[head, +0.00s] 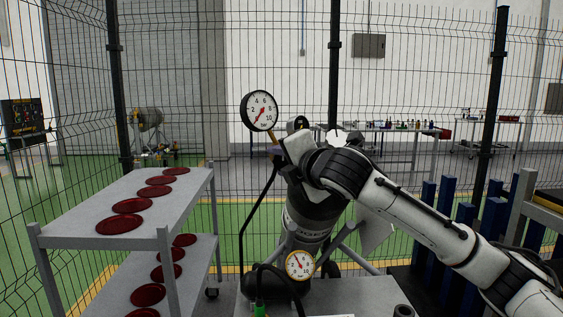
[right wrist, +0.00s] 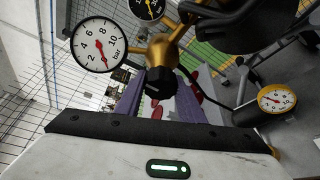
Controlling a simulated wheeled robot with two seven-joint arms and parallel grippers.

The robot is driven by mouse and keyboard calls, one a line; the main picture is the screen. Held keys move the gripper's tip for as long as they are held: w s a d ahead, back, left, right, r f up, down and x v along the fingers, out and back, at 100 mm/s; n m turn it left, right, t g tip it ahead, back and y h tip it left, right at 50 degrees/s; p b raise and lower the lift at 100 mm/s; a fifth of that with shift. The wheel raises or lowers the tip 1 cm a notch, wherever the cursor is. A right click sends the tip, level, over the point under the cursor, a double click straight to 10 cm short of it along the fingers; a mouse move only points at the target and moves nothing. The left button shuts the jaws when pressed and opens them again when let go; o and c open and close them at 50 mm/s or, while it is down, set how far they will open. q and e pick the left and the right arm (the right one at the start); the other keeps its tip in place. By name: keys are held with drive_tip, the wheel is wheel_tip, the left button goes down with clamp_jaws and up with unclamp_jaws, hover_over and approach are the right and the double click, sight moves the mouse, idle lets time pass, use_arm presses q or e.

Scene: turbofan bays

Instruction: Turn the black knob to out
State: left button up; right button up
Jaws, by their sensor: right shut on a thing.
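The black knob (right wrist: 160,82) sits at the end of a brass valve body (right wrist: 162,52) in the right wrist view. My right gripper (right wrist: 161,88) is shut on the knob, with a finger on either side of it. In the head view my right gripper (head: 284,151) is at the brass fitting below the large white gauge (head: 260,111), and it hides the knob there. Any marking on the knob is too small to read. The large gauge's red needle points to the lower left in the head view. My left gripper is in neither view.
A second small gauge (right wrist: 148,8) is close to the valve. A grey shelf cart (head: 85,232) with red discs stands left. A mesh fence runs behind.

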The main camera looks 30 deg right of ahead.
drive_tip(key=shift+f, duration=0.1)
idle(0.5)
drive_tip(key=o, duration=1)
drive_tip(key=shift+o, duration=0.2)
drive_tip(key=b+v, duration=0.1)
drive_tip(key=v, duration=0.9)
drive_tip(key=shift+r+b, duration=0.2)
drive_tip(key=shift+b, duration=0.15)
drive_tip(key=shift+s+a+f, duration=0.1)
drive_tip(key=shift+a, duration=0.05)
